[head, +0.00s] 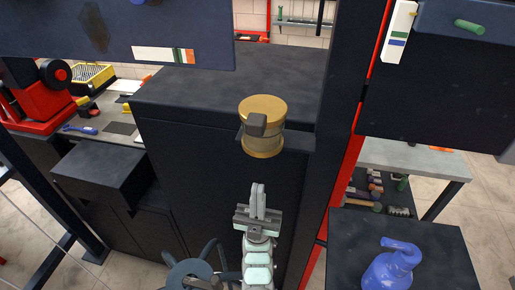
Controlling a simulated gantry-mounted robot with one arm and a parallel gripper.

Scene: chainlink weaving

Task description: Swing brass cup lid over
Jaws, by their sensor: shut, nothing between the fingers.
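The brass cup (263,143) is mounted at the front edge of the dark machine, near the middle of the head view. Its round brass lid (265,107) lies over the top of the cup. A dark grey block-like tab (257,124) sits on the near side of the lid. My gripper (258,187) is below and in front of the cup, pointing up toward it. Its fingers are together, with nothing between them. The gripper is apart from the cup and lid. The far side of the cup is hidden.
The dark machine top (220,90) spreads behind the cup. A dark upright column with a red edge (340,165) stands just right of the cup. A blue jug-like object (392,268) sits on a dark surface at lower right. A dark box (100,175) juts out at left.

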